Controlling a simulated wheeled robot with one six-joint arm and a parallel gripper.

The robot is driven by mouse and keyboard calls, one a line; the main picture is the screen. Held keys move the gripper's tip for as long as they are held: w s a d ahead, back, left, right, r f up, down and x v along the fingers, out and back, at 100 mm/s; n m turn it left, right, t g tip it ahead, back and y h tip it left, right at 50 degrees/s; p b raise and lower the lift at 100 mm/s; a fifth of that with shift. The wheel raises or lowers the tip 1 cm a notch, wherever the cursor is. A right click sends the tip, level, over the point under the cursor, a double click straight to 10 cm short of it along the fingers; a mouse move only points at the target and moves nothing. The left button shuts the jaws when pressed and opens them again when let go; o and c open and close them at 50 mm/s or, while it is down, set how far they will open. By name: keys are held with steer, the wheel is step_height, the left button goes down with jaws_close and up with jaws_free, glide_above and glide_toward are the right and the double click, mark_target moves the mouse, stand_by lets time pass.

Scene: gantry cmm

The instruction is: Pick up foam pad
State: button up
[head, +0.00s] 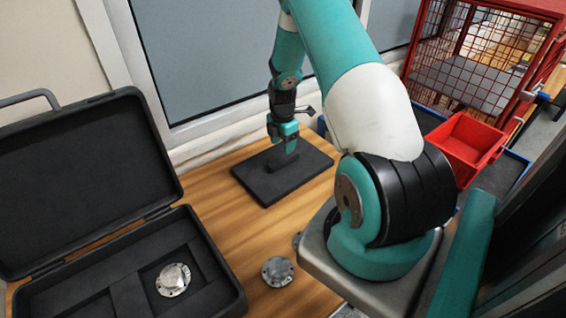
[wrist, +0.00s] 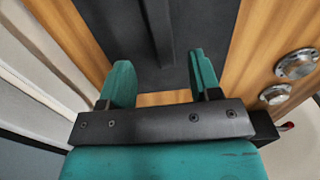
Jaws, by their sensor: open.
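The foam pad (head: 262,184) is a flat dark slab on the wooden table, with a narrow raised ridge along its middle. In the wrist view the dark pad (wrist: 205,25) fills the upper middle, and its ridge (wrist: 158,25) runs down towards the space between my fingers. My gripper (head: 289,148) is at the pad's ridge in the head view, pointing down. In the wrist view my gripper (wrist: 160,65) is open, with one teal finger on each side of the ridge's line. Whether the fingers touch the pad cannot be told.
An open black case (head: 222,272) at left holds a round metal flange (head: 173,280). Another metal flange (head: 278,271) lies on the table (head: 222,210), with one more partly hidden behind my base. A red bin (head: 468,143) and red mesh cage (head: 480,50) stand at right.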

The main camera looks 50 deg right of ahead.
mark_target(283, 159)
steer(key=shift+s+f+p, duration=0.1)
steer(key=shift+f+p, duration=1.5)
steer(key=shift+f, duration=1.8)
steer(key=c, duration=1)
